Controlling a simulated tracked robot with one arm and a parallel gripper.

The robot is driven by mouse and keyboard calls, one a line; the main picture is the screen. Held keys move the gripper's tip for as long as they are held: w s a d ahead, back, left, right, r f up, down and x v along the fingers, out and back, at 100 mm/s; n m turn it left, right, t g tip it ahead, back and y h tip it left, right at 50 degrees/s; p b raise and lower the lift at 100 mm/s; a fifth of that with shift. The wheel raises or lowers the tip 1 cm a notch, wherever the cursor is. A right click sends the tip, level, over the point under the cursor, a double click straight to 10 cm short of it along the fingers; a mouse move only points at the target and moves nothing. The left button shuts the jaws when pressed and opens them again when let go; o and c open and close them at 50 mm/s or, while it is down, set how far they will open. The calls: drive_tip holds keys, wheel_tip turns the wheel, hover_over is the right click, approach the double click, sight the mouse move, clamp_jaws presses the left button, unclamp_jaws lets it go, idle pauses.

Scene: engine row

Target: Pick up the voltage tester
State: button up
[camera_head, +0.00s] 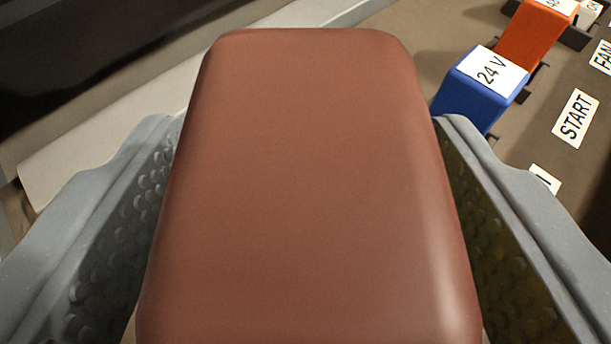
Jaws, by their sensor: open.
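A large reddish-brown block with rounded edges (310,190) fills the middle of the view, very close to the camera. It bears no label on the face I see, and I cannot tell for sure that it is the voltage tester. My gripper (308,122) is open, with one grey studded jaw on each side of this block. The block lies between the jaws in the picture. I cannot tell whether either jaw touches it. The block hides what lies behind it and its lower end is cut off by the frame.
A blue block labelled "24 V" (482,84) stands on a brown panel (560,75) just beyond the right jaw. An orange block (532,38) with a partly cut label is behind it. "START" (576,118) and "FAN" labels are at right. A pale ledge (100,140) runs at left.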

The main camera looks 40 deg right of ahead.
drive_tip(key=shift+w+d, duration=0.35)
drive_tip(key=shift+f, duration=0.1)
drive_tip(key=c, duration=1.3)
